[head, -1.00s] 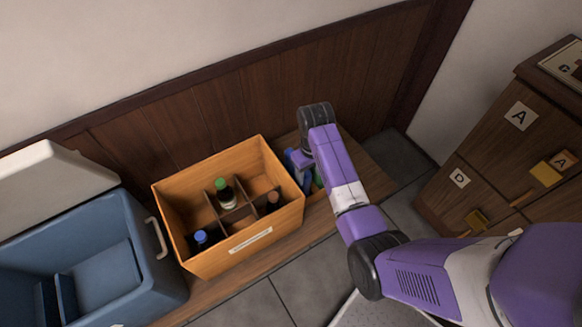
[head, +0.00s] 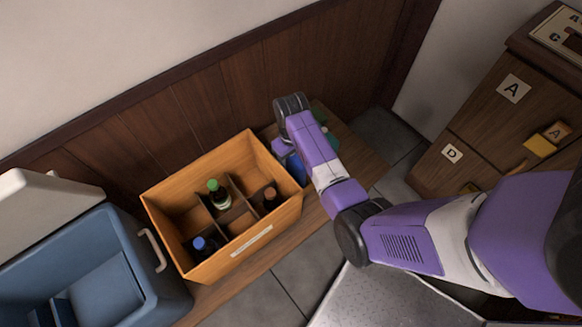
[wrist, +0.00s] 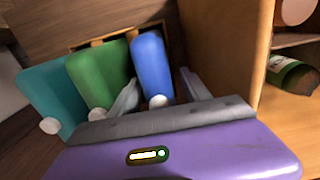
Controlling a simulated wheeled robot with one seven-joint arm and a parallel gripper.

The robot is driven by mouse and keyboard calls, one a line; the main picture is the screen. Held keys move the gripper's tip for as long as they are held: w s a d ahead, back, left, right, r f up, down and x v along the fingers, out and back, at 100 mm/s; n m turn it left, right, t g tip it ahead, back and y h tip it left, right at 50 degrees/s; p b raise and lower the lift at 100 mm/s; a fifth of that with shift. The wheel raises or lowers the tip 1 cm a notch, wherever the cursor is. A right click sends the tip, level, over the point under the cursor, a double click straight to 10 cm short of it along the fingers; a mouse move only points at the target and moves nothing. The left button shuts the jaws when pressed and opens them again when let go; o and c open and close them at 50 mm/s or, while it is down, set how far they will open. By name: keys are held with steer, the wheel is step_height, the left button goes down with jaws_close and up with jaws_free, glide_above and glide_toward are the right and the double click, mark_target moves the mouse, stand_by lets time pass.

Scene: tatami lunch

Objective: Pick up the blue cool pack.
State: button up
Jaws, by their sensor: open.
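The blue cool pack (wrist: 152,66) stands upright in the wrist view, at the right end of a row with a green pack (wrist: 97,78) and a teal pack (wrist: 52,98). Each has a white cap low at the front. My gripper (wrist: 158,84) is open, with one finger to each side of the blue pack's lower part; I cannot tell whether they touch it. In the head view part of the blue pack (head: 296,169) shows beside the wooden crate, and my arm hides much of the row.
The wooden crate (head: 168,222) with dividers and several bottles stands close left of the packs; its wall (wrist: 228,45) rises just right of my gripper. A blue cooler (head: 150,290) is farther left. A drawer cabinet (head: 480,125) stands right. A panelled wall (head: 190,130) runs behind.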

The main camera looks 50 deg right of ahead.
steer(key=shift+f, duration=1.4)
jaws_close()
steer(key=shift+r, duration=0.1)
